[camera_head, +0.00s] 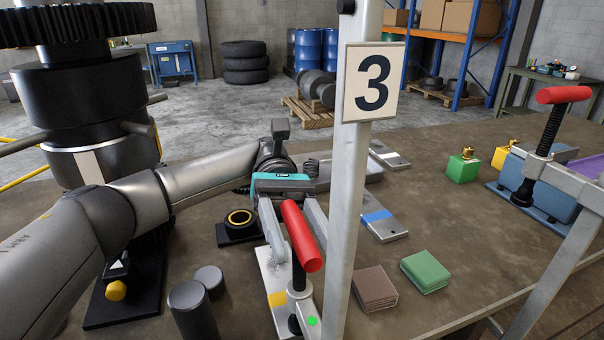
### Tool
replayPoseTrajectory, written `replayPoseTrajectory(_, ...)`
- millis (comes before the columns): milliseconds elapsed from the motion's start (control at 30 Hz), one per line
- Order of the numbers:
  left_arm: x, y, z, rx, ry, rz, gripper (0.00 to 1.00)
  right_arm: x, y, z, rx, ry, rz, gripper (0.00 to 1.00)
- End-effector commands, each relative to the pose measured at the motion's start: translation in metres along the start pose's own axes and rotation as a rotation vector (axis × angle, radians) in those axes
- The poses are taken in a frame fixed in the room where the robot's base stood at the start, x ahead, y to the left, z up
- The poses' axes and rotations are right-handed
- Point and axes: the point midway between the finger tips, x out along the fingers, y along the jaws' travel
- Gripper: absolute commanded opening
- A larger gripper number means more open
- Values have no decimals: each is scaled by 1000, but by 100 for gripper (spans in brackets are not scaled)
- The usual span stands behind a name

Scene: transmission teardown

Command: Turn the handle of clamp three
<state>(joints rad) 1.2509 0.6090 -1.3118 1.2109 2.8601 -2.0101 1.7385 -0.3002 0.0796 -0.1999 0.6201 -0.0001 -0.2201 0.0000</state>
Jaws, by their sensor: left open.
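A sign with the number 3 (371,82) is fixed to a grey upright post. Beside the post's lower part is a clamp with a red handle (301,236), tilted, on a metal base with a green dot. My left gripper (297,246) is open, its two grey fingers pointing down on either side of the red handle. I cannot tell whether the fingers touch it. The post hides part of the right finger. My right gripper is not in view.
A second clamp with a red handle (563,95) stands at the right over a blue block. A brown pad (374,288) and a green pad (425,271) lie right of the post. Dark cylinders (192,310) stand at the front left. A large black gear assembly (85,100) rises at the left.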

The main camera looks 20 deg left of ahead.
Motion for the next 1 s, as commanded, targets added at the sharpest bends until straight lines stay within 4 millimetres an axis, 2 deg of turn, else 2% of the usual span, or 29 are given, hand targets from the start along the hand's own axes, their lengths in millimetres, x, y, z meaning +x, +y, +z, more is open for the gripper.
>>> replayPoseTrajectory(167, 0, -1, 5, 1, 0, 1, 58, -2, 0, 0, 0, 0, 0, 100)
replayPoseTrajectory(267, 0, -4, 18, 2, 0, 0, 58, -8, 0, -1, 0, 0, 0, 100)
replayPoseTrajectory(800, 1, -27, 135, 4, 0, -1, 58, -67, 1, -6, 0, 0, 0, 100)
replayPoseTrajectory(1000, 1, -34, 174, 3, 0, -1, 58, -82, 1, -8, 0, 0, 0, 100)
